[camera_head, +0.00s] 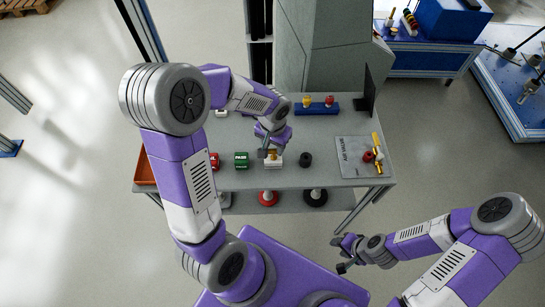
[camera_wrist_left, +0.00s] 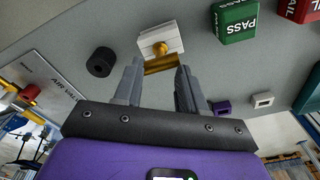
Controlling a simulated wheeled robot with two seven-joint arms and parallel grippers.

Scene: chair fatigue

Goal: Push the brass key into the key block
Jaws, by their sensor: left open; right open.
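The white key block (camera_head: 273,163) stands near the front edge of the grey table; it also shows in the left wrist view (camera_wrist_left: 174,36). The brass key (camera_wrist_left: 160,66) is at the block's face, with its crossbar toward my gripper and a rounded brass part against the block. How deep it sits I cannot tell. My left gripper (camera_head: 270,153) is open at the block, its fingertips on either side of the key's crossbar; contact is unclear. My right gripper (camera_head: 345,254) is open and empty, away from the table at the lower right.
A green PASS box (camera_head: 241,160) and a red box (camera_head: 214,161) stand left of the block. A black ring-like cylinder (camera_head: 305,159) stands right of it. The air valve board (camera_head: 362,157) lies at the right end. A blue rack (camera_head: 317,108) is at the back.

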